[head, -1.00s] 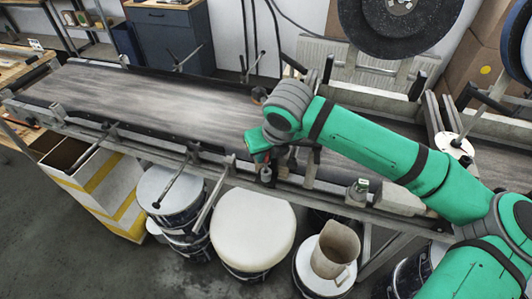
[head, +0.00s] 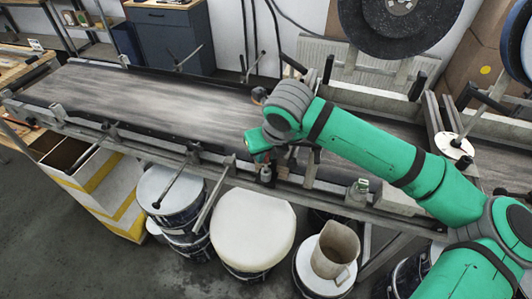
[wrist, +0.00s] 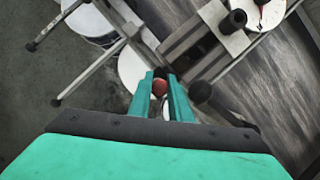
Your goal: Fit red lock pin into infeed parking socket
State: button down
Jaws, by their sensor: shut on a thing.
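My gripper (wrist: 160,84) shows two teal fingers in the wrist view, shut on the red lock pin (wrist: 159,88). Only the pin's rounded red end shows between the fingertips; the rest is hidden. In the head view my gripper (head: 265,168) is low over the front rail of the conveyor (head: 150,97), with the pin barely discernible there. A dark round part (wrist: 160,73) lies just beyond the fingertips in the wrist view. I cannot tell whether it is the parking socket, nor whether the pin's lower end is inside anything.
Lidded drums, one with a large white top (head: 253,228), and a beige jug (head: 335,249) are below the front edge. A black knob (wrist: 203,92) is close right of my fingers.

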jog(key=shift+f, duration=1.1)
jog(key=c, duration=1.5)
grip_release()
jog(key=shift+c, duration=0.2)
jog(key=shift+d, duration=0.1)
jog(key=shift+d, duration=0.1)
jog(key=shift+d+r, duration=0.15)
jog(key=shift+r, duration=0.4)
jog(key=a+v, duration=0.1)
jog(key=v, duration=0.8)
jog(key=shift+s+d+r, duration=0.15)
jog(key=shift+s+r, duration=0.2)
jog(key=shift+s, duration=0.1)
